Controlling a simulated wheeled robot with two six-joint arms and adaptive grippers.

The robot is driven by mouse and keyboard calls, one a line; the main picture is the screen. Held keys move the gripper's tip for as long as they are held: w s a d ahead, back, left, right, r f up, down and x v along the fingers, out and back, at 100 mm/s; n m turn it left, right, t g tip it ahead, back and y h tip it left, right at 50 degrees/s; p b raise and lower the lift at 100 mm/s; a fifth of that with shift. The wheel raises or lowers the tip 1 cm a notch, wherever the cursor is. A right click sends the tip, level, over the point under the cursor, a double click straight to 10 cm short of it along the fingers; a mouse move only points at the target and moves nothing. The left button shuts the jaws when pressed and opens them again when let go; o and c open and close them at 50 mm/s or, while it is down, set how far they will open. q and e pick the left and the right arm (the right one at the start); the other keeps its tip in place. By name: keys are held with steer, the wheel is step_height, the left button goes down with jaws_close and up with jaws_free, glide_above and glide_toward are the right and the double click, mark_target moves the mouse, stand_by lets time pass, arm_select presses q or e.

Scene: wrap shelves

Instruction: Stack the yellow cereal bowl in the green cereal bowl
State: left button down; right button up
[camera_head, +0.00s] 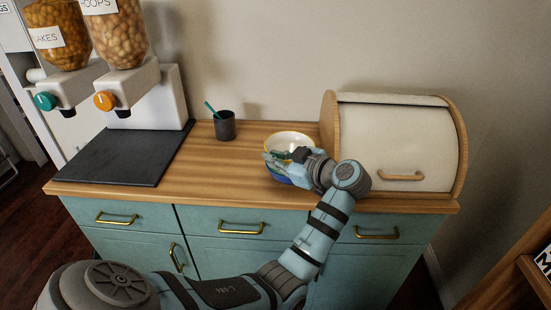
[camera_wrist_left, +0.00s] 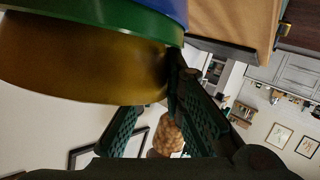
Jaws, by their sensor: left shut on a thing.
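A blue bowl (camera_wrist_left: 174,9) lies on the counter side of the green one. The blue bowl (camera_head: 278,178) also shows under my gripper in the head view. My left gripper (camera_head: 276,157) is shut on the yellow bowl's rim. It hides much of the stack in the head view. My right gripper is out of view.
A wooden bread box (camera_head: 395,150) with a cream lid stands just right of the bowls. A dark cup (camera_head: 225,126) with a teal utensil stands behind left. Cereal dispensers (camera_head: 150,95) and a dark mat (camera_head: 125,155) fill the left. The counter between mat and bowls is clear.

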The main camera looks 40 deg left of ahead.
arm_select(q)
steer(key=c, duration=1.7)
jaws_free()
steer(key=shift+w+d+f, duration=0.1)
steer(key=shift+d+f, duration=0.05)
steer(key=shift+f, duration=0.25)
steer(key=shift+o, duration=0.2)
steer(key=shift+r+p, duration=0.9)
steer(key=shift+p, duration=0.05)
steer(key=v, duration=0.7)
steer(key=shift+f, duration=0.15)
steer(key=shift+w, duration=0.15)
